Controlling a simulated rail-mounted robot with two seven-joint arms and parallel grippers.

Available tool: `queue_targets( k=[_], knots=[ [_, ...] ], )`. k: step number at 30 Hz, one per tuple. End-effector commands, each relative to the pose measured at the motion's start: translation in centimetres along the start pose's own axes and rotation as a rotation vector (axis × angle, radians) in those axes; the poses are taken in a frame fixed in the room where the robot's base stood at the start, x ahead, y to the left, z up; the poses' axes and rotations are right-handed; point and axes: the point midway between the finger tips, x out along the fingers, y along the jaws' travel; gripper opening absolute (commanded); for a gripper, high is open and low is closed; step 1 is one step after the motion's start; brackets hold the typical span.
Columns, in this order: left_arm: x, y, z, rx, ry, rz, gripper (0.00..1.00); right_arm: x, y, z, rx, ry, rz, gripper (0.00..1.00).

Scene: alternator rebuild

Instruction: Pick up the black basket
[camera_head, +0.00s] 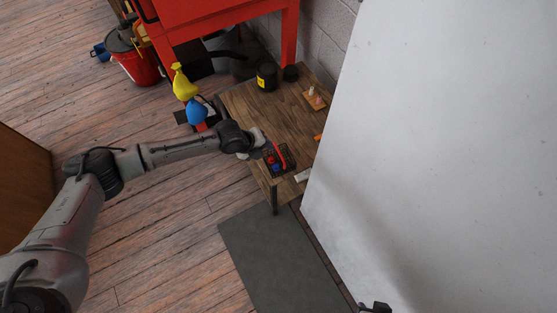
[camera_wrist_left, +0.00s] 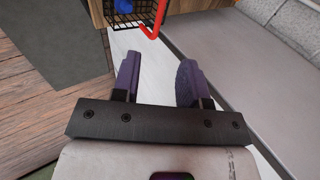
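The black wire basket (camera_head: 287,172) stands near the front end of the wooden table, with a red handle (camera_head: 281,154) and small blue and red items inside. Its lower part also shows at the top edge of the left wrist view (camera_wrist_left: 122,20), with the red handle beside it. My left gripper (camera_head: 258,143) is right next to the basket in the head view. In the left wrist view its two purple fingers (camera_wrist_left: 157,78) are apart with nothing between them. The basket lies beyond the fingertips, and I see no contact. My right gripper does not show clearly.
The wooden table (camera_head: 245,103) also holds a black tub with a yellow label (camera_head: 266,77) and a small tray of parts (camera_head: 315,100). A large white panel (camera_head: 440,130) bounds the right side. A grey mat (camera_head: 275,260) lies on the floor in front.

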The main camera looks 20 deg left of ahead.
Motion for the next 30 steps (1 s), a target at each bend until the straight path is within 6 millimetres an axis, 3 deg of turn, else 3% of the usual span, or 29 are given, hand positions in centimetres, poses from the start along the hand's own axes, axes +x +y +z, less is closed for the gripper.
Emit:
queue_targets(
  k=[5, 15, 25, 30],
  knots=[
    [1.5, 0.1, 0.1, 0.053, -0.001, 0.0, 0.4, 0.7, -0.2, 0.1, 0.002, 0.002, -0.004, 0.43],
    [7.0, 0.1, 0.0, 0.055, -0.002, 0.001, 0.4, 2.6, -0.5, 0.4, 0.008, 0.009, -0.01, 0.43],
    [8.9, 0.1, 0.1, 0.055, -0.002, 0.002, 0.4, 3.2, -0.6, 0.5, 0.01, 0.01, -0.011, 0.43],
    [11.2, 0.4, 0.1, 0.054, -0.002, 0.001, 0.4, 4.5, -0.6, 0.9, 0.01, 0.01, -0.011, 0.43]
  ],
)
